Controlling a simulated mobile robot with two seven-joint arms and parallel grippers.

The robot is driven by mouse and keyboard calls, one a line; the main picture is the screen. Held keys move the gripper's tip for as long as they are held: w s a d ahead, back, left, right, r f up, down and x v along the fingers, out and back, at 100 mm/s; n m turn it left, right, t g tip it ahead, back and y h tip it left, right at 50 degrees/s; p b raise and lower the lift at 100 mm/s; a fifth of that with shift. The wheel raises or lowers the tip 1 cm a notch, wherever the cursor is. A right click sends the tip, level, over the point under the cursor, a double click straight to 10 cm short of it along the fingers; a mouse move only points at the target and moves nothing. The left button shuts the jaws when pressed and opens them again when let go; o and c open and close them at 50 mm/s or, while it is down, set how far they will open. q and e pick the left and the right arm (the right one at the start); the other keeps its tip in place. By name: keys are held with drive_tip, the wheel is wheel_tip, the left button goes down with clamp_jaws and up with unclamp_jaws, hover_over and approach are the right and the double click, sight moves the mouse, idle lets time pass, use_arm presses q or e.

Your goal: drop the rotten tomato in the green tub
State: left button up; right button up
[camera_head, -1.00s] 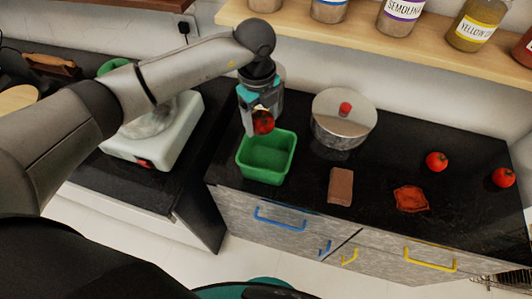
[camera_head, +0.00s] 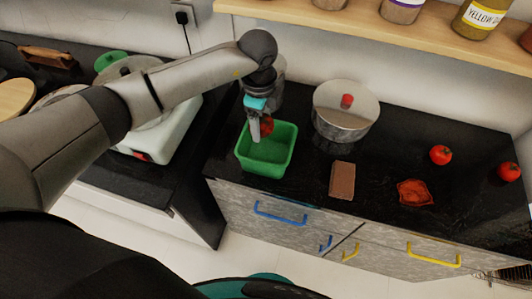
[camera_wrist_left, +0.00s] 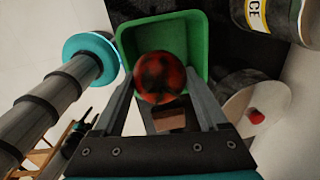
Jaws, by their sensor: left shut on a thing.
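The rotten tomato (camera_wrist_left: 160,77), red with dark blotches, is between the fingers of my left gripper (camera_head: 261,130). The gripper is shut on it. In the head view the tomato (camera_head: 267,126) is partly hidden behind the fingers and shows over the back part of the green tub (camera_head: 250,166). In the left wrist view the green tub (camera_wrist_left: 192,22) lies beyond the tomato, with its walls around it. I cannot tell exactly how far the tomato is above the tub's floor. My right gripper is not in view.
A lidded steel pot (camera_head: 343,115) stands right of the tub. A brown block (camera_head: 342,180), a red-orange flat item (camera_head: 414,192) and two red tomatoes (camera_head: 440,155) (camera_head: 508,172) lie further right. A white appliance (camera_head: 165,135) is on the left. A shelf with jars is above.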

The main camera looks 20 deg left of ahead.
use_arm(q)
drive_tip(key=shift+f+b, duration=0.5)
drive_tip(key=shift+f, duration=0.45)
drive_tip(key=o, duration=1.3)
drive_tip(key=shift+o, duration=0.2)
wheel_tip(320, 180, up, 15)
drive_tip(key=shift+s+r, duration=0.2)
drive_tip(key=shift+s, duration=0.2)
